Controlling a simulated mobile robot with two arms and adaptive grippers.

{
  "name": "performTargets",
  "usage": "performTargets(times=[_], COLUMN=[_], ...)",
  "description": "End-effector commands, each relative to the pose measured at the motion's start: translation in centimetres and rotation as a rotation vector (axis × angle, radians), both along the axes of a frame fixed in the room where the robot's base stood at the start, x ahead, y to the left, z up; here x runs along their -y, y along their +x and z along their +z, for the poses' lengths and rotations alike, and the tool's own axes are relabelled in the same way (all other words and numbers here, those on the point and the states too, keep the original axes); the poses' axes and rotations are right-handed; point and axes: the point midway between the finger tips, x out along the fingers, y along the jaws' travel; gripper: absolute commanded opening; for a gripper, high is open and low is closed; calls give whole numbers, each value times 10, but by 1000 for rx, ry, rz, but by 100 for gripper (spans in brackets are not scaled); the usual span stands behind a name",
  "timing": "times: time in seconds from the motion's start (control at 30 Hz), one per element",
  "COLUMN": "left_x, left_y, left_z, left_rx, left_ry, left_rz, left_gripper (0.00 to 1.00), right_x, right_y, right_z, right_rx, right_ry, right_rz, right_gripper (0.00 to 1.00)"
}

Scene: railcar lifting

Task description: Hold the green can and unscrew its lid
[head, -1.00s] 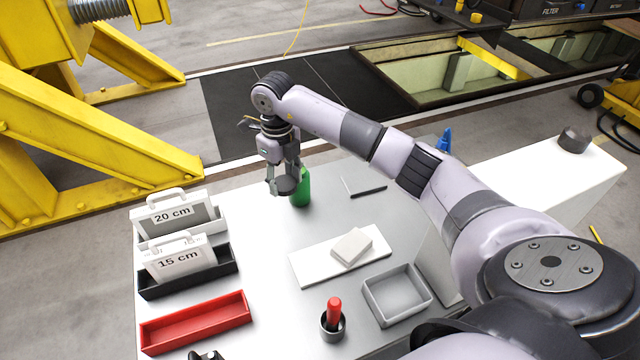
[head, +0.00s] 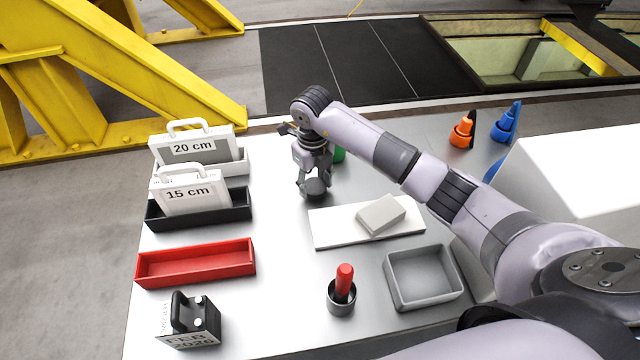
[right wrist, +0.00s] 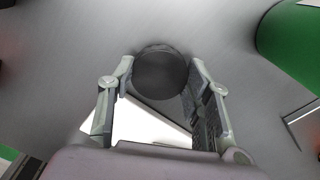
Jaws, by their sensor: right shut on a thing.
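The green can (head: 340,153) stands on the table, mostly hidden behind my right gripper in the head view. In the right wrist view the can (right wrist: 292,40) is at the upper right, apart from the fingers. My right gripper (head: 314,184) is shut on the dark grey round lid (head: 315,188), off the can and in front of it. The lid (right wrist: 160,72) sits between the fingertips in the right wrist view. I cannot tell whether it touches the table. My left gripper is out of view.
A white board (head: 330,232) with a pale block (head: 381,214) lies close in front of the lid. A grey tray (head: 424,278), a cup (head: 341,302) with a red-handled tool, a red bin (head: 196,264) and a calendar (head: 190,322) stand nearer. Orange (head: 462,130) and blue (head: 506,122) items stand behind.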

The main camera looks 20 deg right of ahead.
Motion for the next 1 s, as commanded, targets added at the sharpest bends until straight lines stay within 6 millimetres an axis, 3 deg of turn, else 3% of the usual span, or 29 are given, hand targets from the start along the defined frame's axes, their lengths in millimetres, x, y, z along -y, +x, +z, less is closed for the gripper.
performTargets(times=[0.03,0.27,0.47,0.5,0.8,1.0], left_x=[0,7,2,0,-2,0], left_y=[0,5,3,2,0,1], left_z=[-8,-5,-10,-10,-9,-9], left_rx=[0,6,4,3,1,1], left_ry=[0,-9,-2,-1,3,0], left_rz=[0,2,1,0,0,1], left_gripper=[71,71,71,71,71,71], right_x=[-4,-5,-4,-4,-4,-4], right_y=[-1,-1,-2,-1,-2,-1], right_z=[-10,-10,-15,-15,-14,-14], right_rx=[1,1,1,0,0,1], right_ry=[1,-1,-2,-1,-1,-1], right_rz=[1,0,1,1,0,1], right_gripper=[12,12,12,46,66,66])
